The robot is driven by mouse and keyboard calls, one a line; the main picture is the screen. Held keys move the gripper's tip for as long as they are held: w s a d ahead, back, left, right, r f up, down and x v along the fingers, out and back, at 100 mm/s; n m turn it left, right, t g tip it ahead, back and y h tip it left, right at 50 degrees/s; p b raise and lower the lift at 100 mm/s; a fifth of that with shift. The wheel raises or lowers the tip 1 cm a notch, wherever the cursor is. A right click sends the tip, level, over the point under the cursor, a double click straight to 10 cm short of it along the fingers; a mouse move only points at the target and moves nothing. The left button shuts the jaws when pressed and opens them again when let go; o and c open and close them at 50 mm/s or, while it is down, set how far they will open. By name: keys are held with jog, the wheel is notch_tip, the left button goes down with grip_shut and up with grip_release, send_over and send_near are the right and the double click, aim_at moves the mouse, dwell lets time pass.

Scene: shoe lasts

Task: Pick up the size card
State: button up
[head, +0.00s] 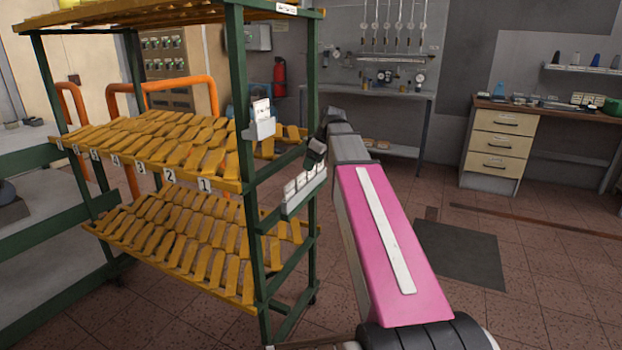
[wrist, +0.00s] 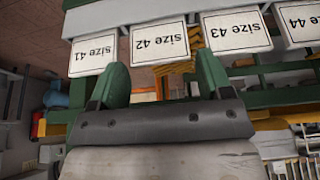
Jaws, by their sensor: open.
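Several white size cards stand side by side in a grey rack on the side of the shelf cart; in the head view the cards (head: 300,184) are small and unreadable. In the wrist view they appear upside down: size 41 (wrist: 92,56), size 42 (wrist: 158,42), size 43 (wrist: 236,30) and size 44 (wrist: 303,22). Nothing is held. I cannot tell whether the fingertips touch the cards. In the head view my gripper (head: 316,151) is just above the rack.
The green-framed cart (head: 247,150) carries rows of yellow shoe lasts (head: 190,140) on sloped shelves. A second white holder (head: 262,122) hangs on its post above the rack. A workbench (head: 380,92) and a drawer unit (head: 495,145) stand behind. The floor at right is open around a dark mat (head: 458,252).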

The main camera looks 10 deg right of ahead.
jog(key=shift+x, duration=1.1)
jog(key=shift+c, duration=0.3)
jog(key=c, duration=0.5)
jog(key=shift+r, duration=0.15)
